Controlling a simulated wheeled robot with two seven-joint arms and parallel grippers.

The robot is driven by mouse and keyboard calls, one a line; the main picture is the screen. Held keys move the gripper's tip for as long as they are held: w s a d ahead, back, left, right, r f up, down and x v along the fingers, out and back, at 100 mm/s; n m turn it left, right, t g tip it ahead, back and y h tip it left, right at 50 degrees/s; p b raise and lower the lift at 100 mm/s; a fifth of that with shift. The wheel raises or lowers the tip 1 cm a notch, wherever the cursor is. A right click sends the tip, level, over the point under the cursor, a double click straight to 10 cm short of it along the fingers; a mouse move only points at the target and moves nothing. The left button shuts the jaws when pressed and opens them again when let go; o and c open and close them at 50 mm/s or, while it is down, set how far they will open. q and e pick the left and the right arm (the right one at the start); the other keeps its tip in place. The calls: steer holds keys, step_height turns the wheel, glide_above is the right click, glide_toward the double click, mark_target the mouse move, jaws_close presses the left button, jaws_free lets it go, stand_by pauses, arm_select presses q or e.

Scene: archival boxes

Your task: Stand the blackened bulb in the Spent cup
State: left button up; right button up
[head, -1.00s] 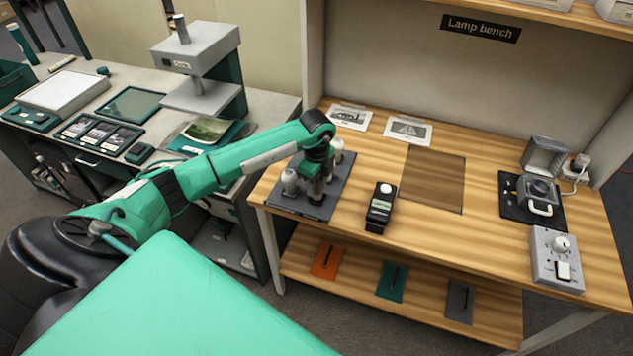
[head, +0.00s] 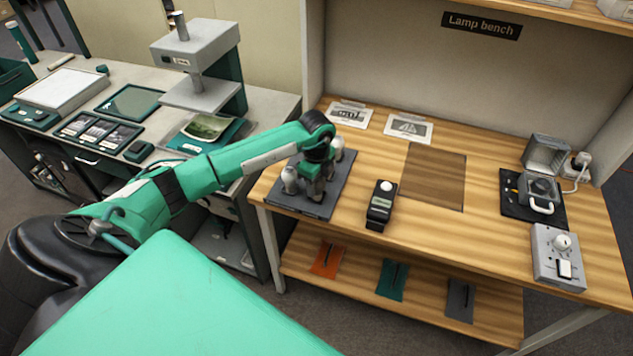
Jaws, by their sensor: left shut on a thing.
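My left gripper (head: 314,190) points down over the dark grey tray (head: 328,205) at the left end of the lamp bench. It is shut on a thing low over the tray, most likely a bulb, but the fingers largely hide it. One pale bulb (head: 289,178) stands just left of the gripper. Another pale bulb (head: 337,147) shows behind it, partly hidden by my wrist. I cannot pick out the blackened bulb's dark glass, and no cup marked Spent is readable. My right gripper is not in view.
A black handheld meter (head: 381,205) with a white dome stands right of the tray. A brown mat (head: 434,178) lies empty mid-bench. Two printed cards (head: 409,129) lie behind. A lamp fixture (head: 541,190) and a grey control box (head: 558,258) are at the right.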

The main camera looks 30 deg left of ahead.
arm_select(q)
steer(key=o, duration=0.7)
steer(key=shift+r+p, duration=2.45)
steer(key=shift+r, duration=0.9)
steer(key=shift+r+p, duration=1.45)
steer(key=shift+r, duration=0.7)
